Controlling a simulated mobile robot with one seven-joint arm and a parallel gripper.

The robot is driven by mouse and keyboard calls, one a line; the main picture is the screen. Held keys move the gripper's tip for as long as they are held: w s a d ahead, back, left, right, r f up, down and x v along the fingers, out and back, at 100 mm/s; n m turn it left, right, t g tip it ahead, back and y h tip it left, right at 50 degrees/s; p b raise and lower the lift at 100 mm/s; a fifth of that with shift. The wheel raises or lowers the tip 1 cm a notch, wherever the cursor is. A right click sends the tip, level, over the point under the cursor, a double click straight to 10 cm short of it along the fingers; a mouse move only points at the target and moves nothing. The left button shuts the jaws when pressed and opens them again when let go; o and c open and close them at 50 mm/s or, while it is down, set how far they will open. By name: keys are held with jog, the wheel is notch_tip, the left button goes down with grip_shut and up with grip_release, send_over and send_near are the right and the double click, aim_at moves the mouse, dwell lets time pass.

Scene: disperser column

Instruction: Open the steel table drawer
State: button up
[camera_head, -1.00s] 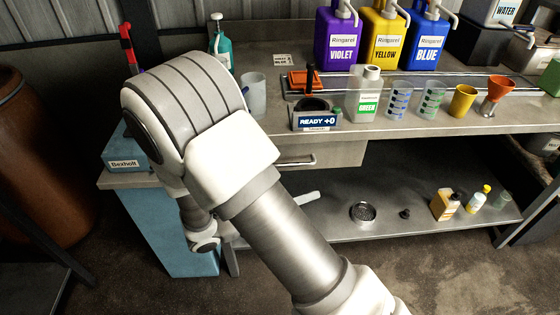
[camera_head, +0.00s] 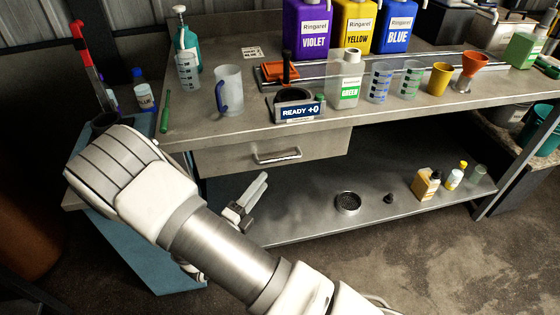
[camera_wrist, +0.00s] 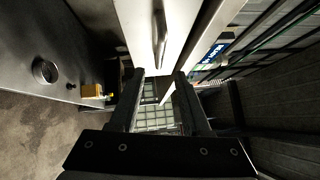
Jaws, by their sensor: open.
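The steel table drawer (camera_head: 225,160) hangs under the table's left part, and its front appears shut. Its bar handle (camera_head: 278,157) runs across the front. My gripper (camera_head: 252,192) is below and left of the handle in the head view, apart from it. In the wrist view the handle (camera_wrist: 160,38) lies beyond my gripper (camera_wrist: 160,76), roughly in line with the gap between the fingers. The fingers are open with nothing between them. The pale drawer front (camera_wrist: 135,22) also shows there.
The tabletop (camera_head: 200,126) carries a clear mug (camera_head: 229,92), a READY display (camera_head: 301,111), and several bottles and cups. The lower shelf (camera_head: 300,215) holds a round dish (camera_head: 347,202) and small bottles. A blue cabinet (camera_head: 135,255) stands at left, near my arm.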

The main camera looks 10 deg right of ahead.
aim_at(280, 158)
jog(key=b+x, duration=0.1)
jog(key=x, duration=0.9)
jog(key=shift+d, duration=0.1)
grip_shut()
dwell(1.1)
